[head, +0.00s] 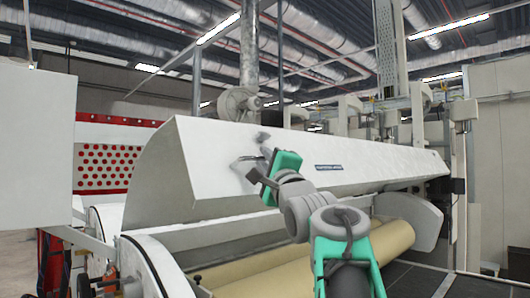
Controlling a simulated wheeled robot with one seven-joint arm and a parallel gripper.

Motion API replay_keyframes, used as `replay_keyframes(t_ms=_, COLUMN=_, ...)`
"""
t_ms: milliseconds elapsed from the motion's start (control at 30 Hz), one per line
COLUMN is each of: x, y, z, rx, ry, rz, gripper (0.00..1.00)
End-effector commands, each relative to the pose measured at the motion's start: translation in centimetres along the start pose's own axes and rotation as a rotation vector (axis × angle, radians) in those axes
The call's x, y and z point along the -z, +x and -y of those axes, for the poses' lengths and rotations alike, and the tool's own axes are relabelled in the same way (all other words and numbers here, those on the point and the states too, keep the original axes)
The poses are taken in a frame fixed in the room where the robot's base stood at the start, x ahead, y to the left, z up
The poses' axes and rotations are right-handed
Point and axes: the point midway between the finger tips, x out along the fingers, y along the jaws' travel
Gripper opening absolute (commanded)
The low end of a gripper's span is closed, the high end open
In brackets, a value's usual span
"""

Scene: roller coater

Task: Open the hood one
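The hood (370,170) is a long white cover above the rollers, running from the centre left to the far right of the head view. Its flat side panel faces left, and a small dark label (328,167) sits on its front face. My gripper (259,168) is in front of the hood's front face, left of the label. A thin grey handle-like part (244,159) shows just left of my fingertips. My wrist hides part of this area. I cannot tell whether my fingers touch the handle or are closed around it.
Tan rollers (255,276) lie below the hood. A grey post (466,190) stands at right.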

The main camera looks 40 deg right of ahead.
Motion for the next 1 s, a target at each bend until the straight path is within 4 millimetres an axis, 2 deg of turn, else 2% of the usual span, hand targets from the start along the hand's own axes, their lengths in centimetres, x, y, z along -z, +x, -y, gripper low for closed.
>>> replay_keyframes(t_ms=267, x=0.15, y=0.22, z=-0.02, rx=0.001, ry=-0.002, rz=-0.003, gripper=0.19)
replay_keyframes(t_ms=500, x=0.17, y=0.20, z=-0.03, rx=0.000, ry=-0.002, rz=-0.003, gripper=0.00)
replay_keyframes(t_ms=1000, x=0.16, y=0.19, z=-0.05, rx=0.000, ry=-0.002, rz=-0.003, gripper=0.00)
